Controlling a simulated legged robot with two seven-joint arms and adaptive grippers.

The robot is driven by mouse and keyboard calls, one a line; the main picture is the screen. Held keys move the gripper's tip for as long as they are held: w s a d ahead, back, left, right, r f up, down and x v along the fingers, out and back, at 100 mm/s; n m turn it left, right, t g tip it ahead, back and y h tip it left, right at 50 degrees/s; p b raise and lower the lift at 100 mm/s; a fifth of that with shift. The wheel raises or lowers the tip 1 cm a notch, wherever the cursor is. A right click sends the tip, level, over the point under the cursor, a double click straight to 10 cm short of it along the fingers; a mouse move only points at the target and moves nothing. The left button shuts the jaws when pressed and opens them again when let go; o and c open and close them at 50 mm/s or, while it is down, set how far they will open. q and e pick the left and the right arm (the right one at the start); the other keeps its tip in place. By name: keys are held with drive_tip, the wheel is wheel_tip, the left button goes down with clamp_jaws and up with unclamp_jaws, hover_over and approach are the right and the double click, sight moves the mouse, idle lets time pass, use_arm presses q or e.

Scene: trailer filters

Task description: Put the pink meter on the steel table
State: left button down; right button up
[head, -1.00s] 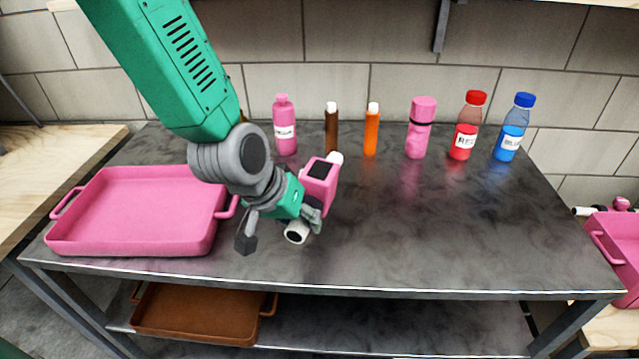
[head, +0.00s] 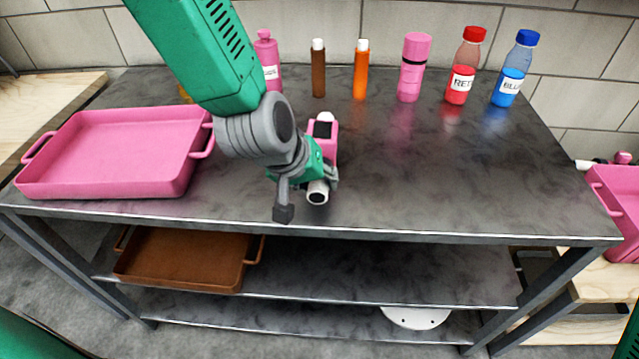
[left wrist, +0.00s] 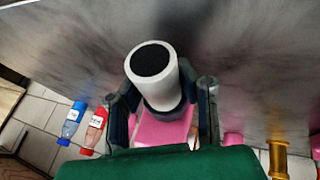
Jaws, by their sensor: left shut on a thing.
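The pink meter (head: 331,146) is a pink body with a dark screen and white round ends. My left gripper (head: 318,176) is shut on it, over the front middle of the steel table (head: 430,185). The head view does not clearly show whether the meter touches the tabletop. In the left wrist view, the meter's white end with a black face (left wrist: 152,75) sticks out between the two fingers of the left gripper (left wrist: 168,98). Part of the pink body is hidden by the gripper. My right gripper is not in view.
A pink tray (head: 110,190) stands at the table's left. Along the back stand a pink bottle (head: 267,60), brown (head: 318,72) and orange (head: 361,75) tubes, a pink flask (head: 412,68), and red (head: 463,70) and blue (head: 514,72) bottles. The tabletop's right half is clear.

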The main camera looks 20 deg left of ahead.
sight(303, 195)
use_arm(q)
drive_tip(key=shift+w+a, duration=0.1)
drive_tip(key=shift+a, duration=0.3)
drive_tip(key=a, duration=0.3)
drive_tip(key=shift+f, duration=0.55)
drive_tip(key=shift+d+f, duration=0.1)
drive_tip(key=shift+d, duration=1.25)
drive_tip(key=c, duration=1.2)
unclamp_jaws()
drive_tip(key=shift+d, duration=0.25)
drive_tip(key=shift+a+f, duration=0.1)
drive_tip(key=shift+a, duration=1.25)
drive_tip(key=shift+d, duration=1.1)
drive_tip(key=shift+a, duration=0.75)
drive_tip(key=shift+d+p+v, duration=0.15)
drive_tip(key=shift+p+v, duration=0.4)
drive_tip(key=shift+v, duration=1.6)
drive_tip(key=shift+d+p+v, duration=0.2)
drive_tip(key=shift+p+v, duration=0.3)
drive_tip(key=shift+v, duration=1.7)
drive_tip(key=shift+d+p+v, duration=0.15)
drive_tip(key=shift+p+v, duration=0.4)
drive_tip(key=shift+v, duration=1.6)
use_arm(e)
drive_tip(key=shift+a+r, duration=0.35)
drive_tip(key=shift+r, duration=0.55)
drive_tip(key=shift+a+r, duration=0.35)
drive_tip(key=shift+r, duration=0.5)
